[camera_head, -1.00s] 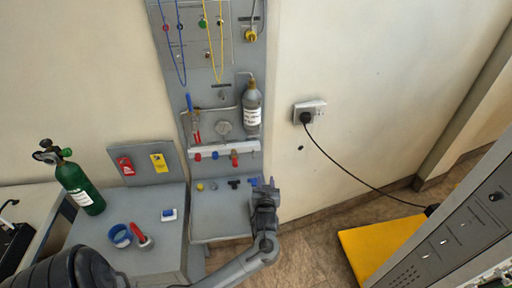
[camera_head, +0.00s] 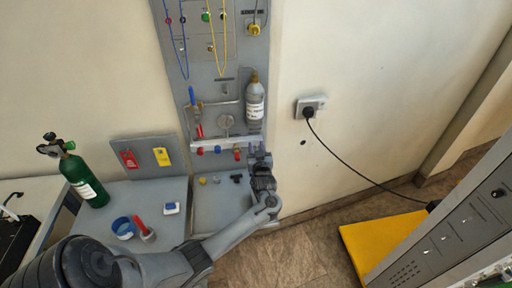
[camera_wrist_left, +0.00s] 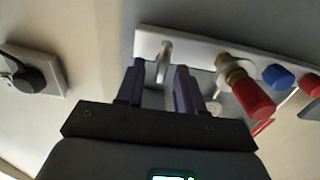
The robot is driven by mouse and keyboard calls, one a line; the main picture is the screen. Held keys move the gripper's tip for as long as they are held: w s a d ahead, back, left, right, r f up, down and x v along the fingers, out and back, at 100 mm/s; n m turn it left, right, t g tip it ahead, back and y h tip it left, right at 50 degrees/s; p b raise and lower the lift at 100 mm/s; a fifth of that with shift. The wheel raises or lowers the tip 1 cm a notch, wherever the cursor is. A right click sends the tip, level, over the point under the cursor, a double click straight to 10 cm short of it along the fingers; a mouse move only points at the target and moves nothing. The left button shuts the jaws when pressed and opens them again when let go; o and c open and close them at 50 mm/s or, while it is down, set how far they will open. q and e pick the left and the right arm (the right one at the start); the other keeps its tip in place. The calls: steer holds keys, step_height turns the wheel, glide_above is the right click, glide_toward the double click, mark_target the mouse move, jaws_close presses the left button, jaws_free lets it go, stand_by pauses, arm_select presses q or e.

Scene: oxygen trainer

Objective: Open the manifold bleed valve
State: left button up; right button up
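The manifold is a white bar (camera_head: 225,147) low on the grey wall panel, with red and blue knobs along it. My left gripper (camera_head: 260,157) is at the bar's right end. In the left wrist view the gripper (camera_wrist_left: 160,80) is open, its two dark fingers pointing at the bar (camera_wrist_left: 205,48). A small silver lever (camera_wrist_left: 164,58) on the bar shows in the gap between the fingertips; it may be the bleed valve. I cannot tell whether the fingers touch it. A red knob on a brass fitting (camera_wrist_left: 246,92) is just right of the fingers. My right gripper is not in view.
A grey cylinder (camera_head: 255,102) hangs above the bar. A wall socket with a black plug (camera_head: 310,107) is to the right. Small fittings (camera_head: 236,179) lie on the shelf below. A green cylinder (camera_head: 84,182) stands on the left bench. The wall right of the panel is mostly clear.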

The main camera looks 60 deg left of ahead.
arm_select(q)
steer(key=shift+w+a, duration=0.25)
steer(key=shift+a, duration=0.25)
steer(key=shift+c, duration=0.4)
jaws_close()
